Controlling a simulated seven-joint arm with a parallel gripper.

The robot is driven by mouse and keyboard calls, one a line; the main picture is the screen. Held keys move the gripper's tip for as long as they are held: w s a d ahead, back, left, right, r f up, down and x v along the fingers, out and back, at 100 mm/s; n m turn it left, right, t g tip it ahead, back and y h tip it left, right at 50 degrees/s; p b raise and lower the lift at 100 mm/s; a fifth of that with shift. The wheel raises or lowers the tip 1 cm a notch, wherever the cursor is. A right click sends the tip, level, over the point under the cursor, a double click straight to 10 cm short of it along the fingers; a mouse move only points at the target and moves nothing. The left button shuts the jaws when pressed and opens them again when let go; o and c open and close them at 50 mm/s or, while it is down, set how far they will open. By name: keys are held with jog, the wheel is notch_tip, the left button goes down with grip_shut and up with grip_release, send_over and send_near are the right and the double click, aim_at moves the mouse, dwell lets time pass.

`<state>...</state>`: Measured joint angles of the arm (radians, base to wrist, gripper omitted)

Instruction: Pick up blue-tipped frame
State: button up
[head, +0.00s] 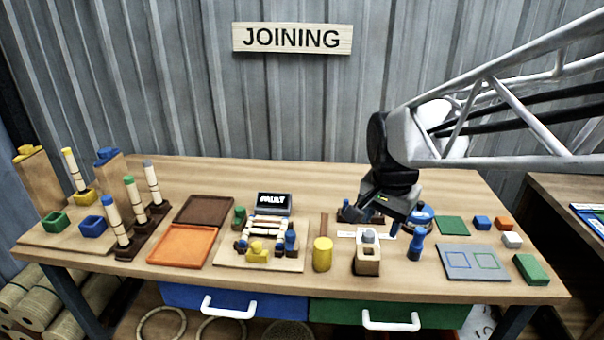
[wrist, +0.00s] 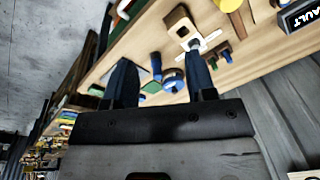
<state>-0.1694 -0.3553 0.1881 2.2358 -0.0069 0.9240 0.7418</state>
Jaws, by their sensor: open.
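My gripper (head: 372,220) is over the right half of the bench, far from the rods. The wrist view shows its two dark fingers (wrist: 159,62) apart, with nothing held between them.
Below my gripper are a blue-headed tool (head: 418,238), a wooden block with a hole (head: 367,262) and a yellow cylinder (head: 322,254). An orange tray (head: 183,246) and brown tray (head: 204,210) lie left of centre. The back strip of the bench (head: 270,175) is clear.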

jog(key=w+a+f+m+g, duration=0.1)
jog(key=w+a+f+m, duration=0.2)
jog(key=w+a, duration=0.35)
jog(key=w+a+f+m, duration=0.2)
jog(key=w+a, duration=0.4)
jog(key=w, duration=0.1)
jog(key=m, duration=0.6)
send_over(265, 232)
jog(key=shift+g, duration=0.4)
jog(key=f, duration=1.1)
jog(key=shift+w, duration=0.25)
jog(key=shift+w+a+f, duration=0.1)
jog(key=shift+a+f, duration=0.15)
jog(key=shift+f, duration=0.05)
jog(key=shift+f, duration=1.25)
